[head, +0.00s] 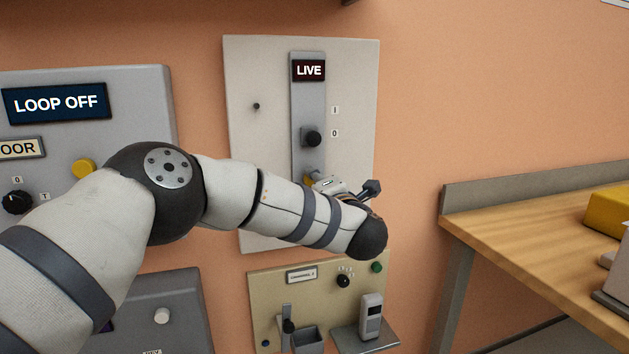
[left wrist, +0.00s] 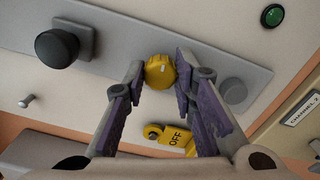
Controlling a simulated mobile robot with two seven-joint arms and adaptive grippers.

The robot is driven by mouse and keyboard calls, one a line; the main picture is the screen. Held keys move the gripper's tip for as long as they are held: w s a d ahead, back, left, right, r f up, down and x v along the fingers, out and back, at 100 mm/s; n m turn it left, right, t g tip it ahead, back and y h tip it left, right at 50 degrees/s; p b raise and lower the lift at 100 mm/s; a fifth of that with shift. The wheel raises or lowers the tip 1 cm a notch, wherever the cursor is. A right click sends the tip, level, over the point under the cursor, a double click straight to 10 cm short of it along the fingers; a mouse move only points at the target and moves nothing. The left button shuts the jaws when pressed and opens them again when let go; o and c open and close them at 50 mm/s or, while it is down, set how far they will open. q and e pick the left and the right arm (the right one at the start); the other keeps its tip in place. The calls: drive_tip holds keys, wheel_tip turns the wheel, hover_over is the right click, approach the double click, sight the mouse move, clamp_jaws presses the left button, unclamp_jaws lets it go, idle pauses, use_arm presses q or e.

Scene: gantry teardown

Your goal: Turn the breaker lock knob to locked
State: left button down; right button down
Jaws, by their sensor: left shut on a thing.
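A yellow knob (left wrist: 160,72) with a white mark sits low on a grey strip (head: 309,105) of the breaker panel (head: 262,70). In the head view only a bit of the yellow knob (head: 309,178) shows behind my gripper. My left gripper (left wrist: 159,76) is shut on the knob, one finger on each side. A yellow piece (left wrist: 170,134) reading OFF lies beside the knob, partly hidden by the right-hand finger. The display (head: 309,70) at the strip's top reads LIVE. A black knob (head: 312,137) sits above the yellow one, near marks I and 0.
A grey panel reading LOOP OFF (head: 55,103) is at left. A beige panel (head: 265,280) with a holstered device (head: 371,316) and green button (head: 377,267) is below. A wooden bench (head: 530,225) stands at right, with bare wall between.

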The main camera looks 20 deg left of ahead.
use_arm(q)
drive_tip(key=shift+m, duration=0.5)
idle(0.3)
drive_tip(key=c, duration=1.3)
unclamp_jaws()
drive_tip(key=shift+s, duration=0.1)
